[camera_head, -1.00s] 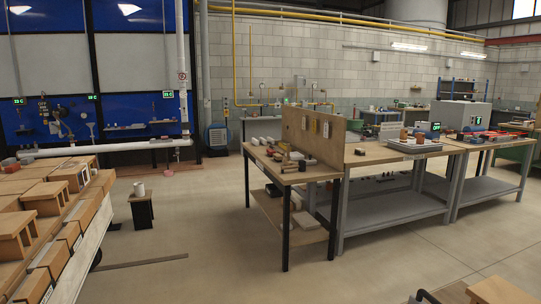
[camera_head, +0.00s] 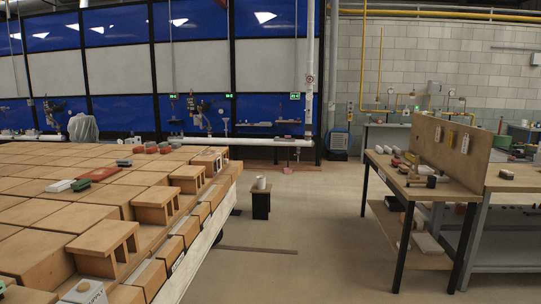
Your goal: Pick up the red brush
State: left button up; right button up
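A red, flat, oblong thing (camera_head: 98,174) lies on top of the hollow bricks at the left. It may be the red brush, but it is too small to tell for sure. A white block (camera_head: 59,186) and a small dark green piece (camera_head: 82,185) lie just to its left. Smaller red pieces (camera_head: 151,148) lie farther back on the bricks, and I cannot tell what they are. Neither of my grippers is in view.
A workbench (camera_head: 418,190) with tools stands at the right. The floor (camera_head: 300,270) between is mostly clear.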

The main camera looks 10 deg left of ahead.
aim_at(394, 162)
jog(key=i, duration=4.25)
jog(key=i+j+z, duration=0.1)
jog(key=i, duration=0.45)
jog(key=i+j, duration=0.15)
jog(key=i, duration=0.35)
jog(key=i+j+z, duration=0.1)
jog(key=i, duration=0.45)
